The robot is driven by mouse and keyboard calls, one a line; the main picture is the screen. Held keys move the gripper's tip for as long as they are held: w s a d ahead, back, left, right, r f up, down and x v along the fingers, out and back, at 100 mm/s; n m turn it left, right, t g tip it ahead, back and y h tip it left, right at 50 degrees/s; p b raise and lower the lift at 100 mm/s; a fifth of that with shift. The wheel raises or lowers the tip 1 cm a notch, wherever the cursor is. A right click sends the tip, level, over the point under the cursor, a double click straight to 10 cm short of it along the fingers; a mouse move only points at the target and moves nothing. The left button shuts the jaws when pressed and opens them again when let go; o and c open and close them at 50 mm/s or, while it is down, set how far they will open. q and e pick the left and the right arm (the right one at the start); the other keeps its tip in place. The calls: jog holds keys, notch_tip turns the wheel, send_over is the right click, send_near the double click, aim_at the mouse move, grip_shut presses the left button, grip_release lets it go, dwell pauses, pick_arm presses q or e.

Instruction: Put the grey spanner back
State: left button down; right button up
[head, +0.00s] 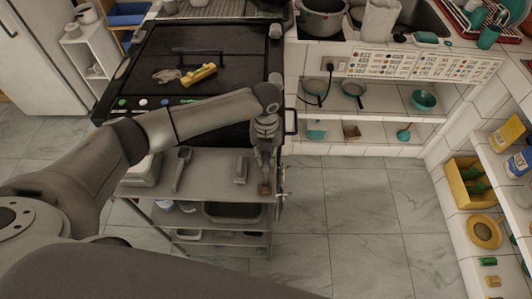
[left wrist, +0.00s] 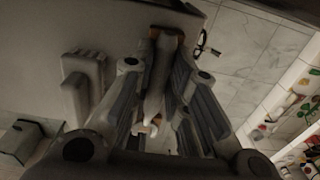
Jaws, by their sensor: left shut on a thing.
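My left gripper (head: 265,188) points down over the right end of the grey cart top (head: 210,185). In the left wrist view, the gripper (left wrist: 168,45) is shut on a long grey piece, which I take to be the grey spanner (left wrist: 158,85). It lies lengthwise between the fingers, with a pale end (left wrist: 150,126) toward the palm. In the head view the gripper hides most of it. Small dark hooks (head: 281,198) show at the cart's right edge, just right of the fingertips. My right gripper is not in view.
A grey block (head: 241,170) and a long-handled grey tool (head: 181,169) lie on the cart top, left of the gripper. A black worktop behind bears a yellow object (head: 199,75). The tiled floor (head: 350,220) right of the cart is clear.

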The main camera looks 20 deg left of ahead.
pick_arm(q)
jog(key=c, duration=1.3)
grip_release()
jog(key=o, duration=0.4)
jog(key=shift+o, duration=0.2)
jog(key=shift+r, duration=0.1)
jog(key=shift+w+r+p, duration=0.1)
jog(key=shift+r+p, duration=2.05)
jog(key=shift+r, duration=0.8)
